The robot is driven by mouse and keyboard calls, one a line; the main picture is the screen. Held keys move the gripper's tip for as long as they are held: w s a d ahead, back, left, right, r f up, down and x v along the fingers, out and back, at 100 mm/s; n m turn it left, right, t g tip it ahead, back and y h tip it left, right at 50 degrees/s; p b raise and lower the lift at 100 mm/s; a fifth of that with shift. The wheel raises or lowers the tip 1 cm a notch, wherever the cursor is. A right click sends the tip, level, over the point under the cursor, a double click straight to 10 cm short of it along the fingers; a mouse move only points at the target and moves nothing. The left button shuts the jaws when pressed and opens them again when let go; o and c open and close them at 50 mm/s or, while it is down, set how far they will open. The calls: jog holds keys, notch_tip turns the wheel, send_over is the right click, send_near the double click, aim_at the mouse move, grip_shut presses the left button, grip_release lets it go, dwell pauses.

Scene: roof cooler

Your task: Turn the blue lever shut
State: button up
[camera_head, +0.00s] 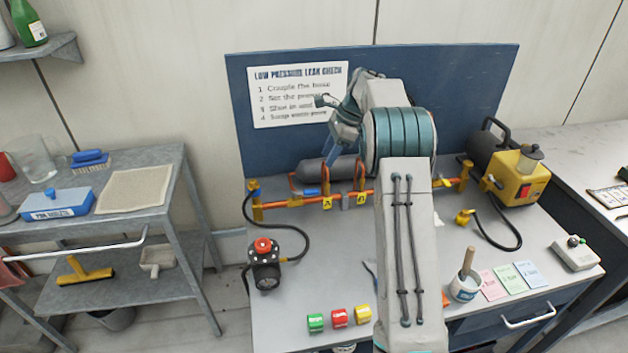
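The blue lever (312,191) lies along the orange pipe (280,202) on the bench, at the left part of the pipe and roughly in line with it. My gripper (345,160) hangs above and behind the pipe, up and to the right of the blue lever and apart from it. Its blue fingers point down in front of the grey cylinder (318,171). They are small and partly covered by my wrist, so the gap between them is not clear. My arm hides the middle right of the pipe.
Orange upright loops with yellow tags A and B (361,199) stand on the pipe right of the lever. A black gauge with a red knob (264,265), hoses and coloured blocks (339,318) are nearer the front. A yellow pump (515,178) stands right. A blue board (270,150) closes the back.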

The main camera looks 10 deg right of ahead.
aim_at(311, 191)
jog(key=p+x, duration=0.1)
jog(key=x, duration=1.1)
grip_shut()
